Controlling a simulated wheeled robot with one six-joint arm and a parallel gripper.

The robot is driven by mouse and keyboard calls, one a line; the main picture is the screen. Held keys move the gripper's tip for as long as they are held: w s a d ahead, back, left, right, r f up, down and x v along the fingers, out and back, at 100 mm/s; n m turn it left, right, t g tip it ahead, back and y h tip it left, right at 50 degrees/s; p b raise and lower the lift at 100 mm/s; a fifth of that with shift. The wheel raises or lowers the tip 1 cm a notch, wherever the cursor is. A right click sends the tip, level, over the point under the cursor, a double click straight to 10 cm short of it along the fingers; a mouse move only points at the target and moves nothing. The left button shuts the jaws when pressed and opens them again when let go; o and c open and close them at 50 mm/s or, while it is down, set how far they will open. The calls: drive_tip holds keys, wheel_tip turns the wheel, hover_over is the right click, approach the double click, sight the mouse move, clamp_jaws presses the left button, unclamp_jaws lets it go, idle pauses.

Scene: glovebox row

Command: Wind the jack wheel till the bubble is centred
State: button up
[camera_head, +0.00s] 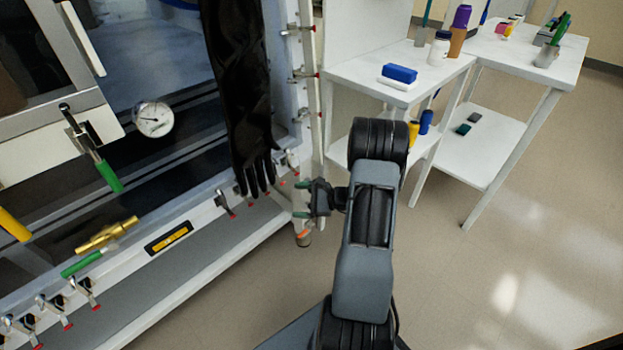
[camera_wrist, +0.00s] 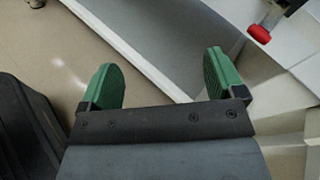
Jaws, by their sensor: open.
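The level (camera_head: 168,239) is a black bar with a yellow vial on the front ledge of the glovebox; its bubble is too small to make out. A small orange and grey part (camera_head: 303,238) sits low at the glovebox's front right corner, and I cannot tell whether it is the jack wheel. My gripper (camera_head: 301,199) is just above it in the head view, fingers pointing left at the corner. In the wrist view my gripper (camera_wrist: 162,80) has its two green fingers wide apart with nothing between them.
A black glove (camera_head: 238,90) hangs down the glovebox front near my gripper. Red-tipped clamps line the frame; one red tip (camera_wrist: 259,34) shows close by in the wrist view. A white bench (camera_head: 345,72) with bottles and a blue box stands right. Floor right of my arm is clear.

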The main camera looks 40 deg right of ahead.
drive_tip(key=s+d+f+m+t+h+p, duration=0.1)
drive_tip(key=d+f+m+t+h, duration=0.35)
drive_tip(key=d, duration=0.25)
drive_tip(key=s+d+f+m+t+h, duration=0.2)
drive_tip(key=d+f+m+t+h, duration=0.15)
drive_tip(key=d+m, duration=0.25)
drive_tip(key=shift+n+g, duration=0.25)
drive_tip(key=shift+g, duration=0.15)
drive_tip(key=w+b, duration=0.1)
drive_tip(key=w, duration=0.3)
drive_tip(key=w+a, duration=0.1)
drive_tip(key=w, duration=0.4)
drive_tip(key=w+b, duration=0.1)
drive_tip(key=w, duration=0.3)
drive_tip(key=shift+w+a+r+b, duration=0.1)
drive_tip(key=shift+w+a+b, duration=0.15)
drive_tip(key=shift+a+b, duration=0.15)
drive_tip(key=shift+c, duration=0.5)
drive_tip(key=c, duration=0.8)
